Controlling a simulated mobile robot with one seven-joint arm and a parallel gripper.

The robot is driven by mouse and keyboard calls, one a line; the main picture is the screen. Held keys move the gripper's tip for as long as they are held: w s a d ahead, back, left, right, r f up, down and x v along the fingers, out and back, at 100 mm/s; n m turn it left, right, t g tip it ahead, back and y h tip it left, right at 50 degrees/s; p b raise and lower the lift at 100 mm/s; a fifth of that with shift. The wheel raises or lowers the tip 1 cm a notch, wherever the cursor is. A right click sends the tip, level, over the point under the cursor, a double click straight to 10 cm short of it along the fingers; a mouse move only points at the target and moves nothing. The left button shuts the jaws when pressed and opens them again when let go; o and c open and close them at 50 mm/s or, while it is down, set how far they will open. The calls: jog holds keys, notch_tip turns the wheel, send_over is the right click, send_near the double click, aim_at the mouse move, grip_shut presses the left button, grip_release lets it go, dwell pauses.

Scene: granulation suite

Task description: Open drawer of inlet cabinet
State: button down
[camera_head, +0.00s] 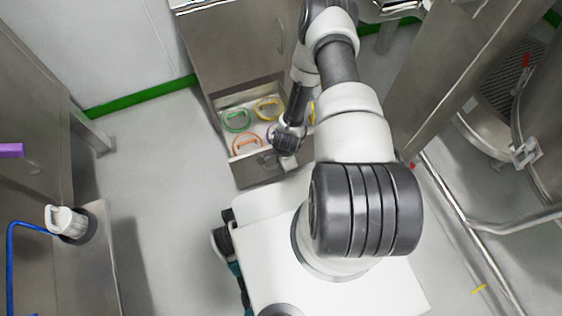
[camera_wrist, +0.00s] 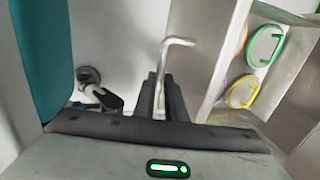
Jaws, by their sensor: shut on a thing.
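The inlet cabinet (camera_head: 235,45) is a grey metal cabinet at the top of the head view. Its low drawer (camera_head: 258,170) stands open, pulled out towards my base, and its inside shows. In the wrist view the drawer front (camera_wrist: 203,60) is a pale panel with a thin bent metal handle (camera_wrist: 178,42). My gripper (camera_wrist: 163,98) is shut on this handle, with its dark fingers around the lower part of the bar. In the head view my wrist hangs over the drawer's right side and hides the fingertips and the handle.
The drawer holds several coloured rings, among them a green ring (camera_head: 237,120), a yellow ring (camera_head: 268,108) and an orange ring (camera_head: 247,143). My white base is close in front of the drawer. Metal pipes (camera_head: 455,200) run at the right. The floor (camera_head: 150,165) at the left is clear.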

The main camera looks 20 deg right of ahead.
jog(key=c, duration=1.8)
grip_release()
jog(key=s+r+p, duration=0.1)
jog(key=r, duration=0.4)
jog(key=s+r+p, duration=0.1)
jog(key=r+p, duration=0.1)
jog(key=r, duration=0.4)
jog(key=s+r+p, duration=0.1)
jog(key=r+p, duration=0.1)
jog(key=r, duration=0.4)
jog(key=shift+s+r, duration=0.1)
jog(key=shift+s, duration=0.05)
